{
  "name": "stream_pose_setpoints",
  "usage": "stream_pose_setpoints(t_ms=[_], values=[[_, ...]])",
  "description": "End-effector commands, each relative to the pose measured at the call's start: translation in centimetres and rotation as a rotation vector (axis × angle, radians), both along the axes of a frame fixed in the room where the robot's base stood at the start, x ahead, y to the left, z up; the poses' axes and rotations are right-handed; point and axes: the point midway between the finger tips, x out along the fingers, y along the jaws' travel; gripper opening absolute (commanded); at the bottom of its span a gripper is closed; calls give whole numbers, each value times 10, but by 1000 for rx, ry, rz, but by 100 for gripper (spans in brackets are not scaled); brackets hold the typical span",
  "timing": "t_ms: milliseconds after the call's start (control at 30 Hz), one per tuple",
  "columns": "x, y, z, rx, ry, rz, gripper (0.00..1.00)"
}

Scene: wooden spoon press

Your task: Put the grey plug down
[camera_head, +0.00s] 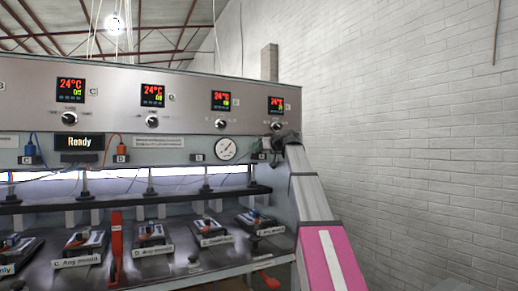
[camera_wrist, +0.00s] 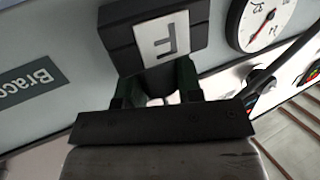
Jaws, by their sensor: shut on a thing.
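My gripper (camera_wrist: 158,92) is shut, its two dark green fingers close together around a grey piece (camera_wrist: 160,78), which I take to be the grey plug. Most of it is hidden by the fingers and the black block ahead. That dark block (camera_wrist: 122,35) has a white tag with a letter that looks like F and stands right at the fingertips; I cannot tell whether the plug touches or sits in it. In the head view my gripper (camera_head: 272,148) is at the right end of the press panel, beside the gauge, and covers the plug.
The press (camera_head: 185,85) has a row of lit temperature displays. A round gauge (camera_head: 226,149) is close to my gripper's left. Blue (camera_head: 38,146) and orange (camera_head: 107,146) cables hang at tagged blocks further left. Several moulds lie below. A white brick wall (camera_head: 420,110) stands right.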

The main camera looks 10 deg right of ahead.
Motion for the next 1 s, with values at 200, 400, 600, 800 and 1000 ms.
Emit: stream_pose_setpoints(t_ms=[200, 400, 600, 800, 1000], values=[[-1, 0, -2, 1, -1, 0, 9], [-1, 0, -6, 1, -1, 0, 9], [-1, 0, -5, 1, -1, 0, 59], [-1, 0, -4, 1, -1, 0, 59], [-17, -13, 0, 1, -2, -2, 59]])
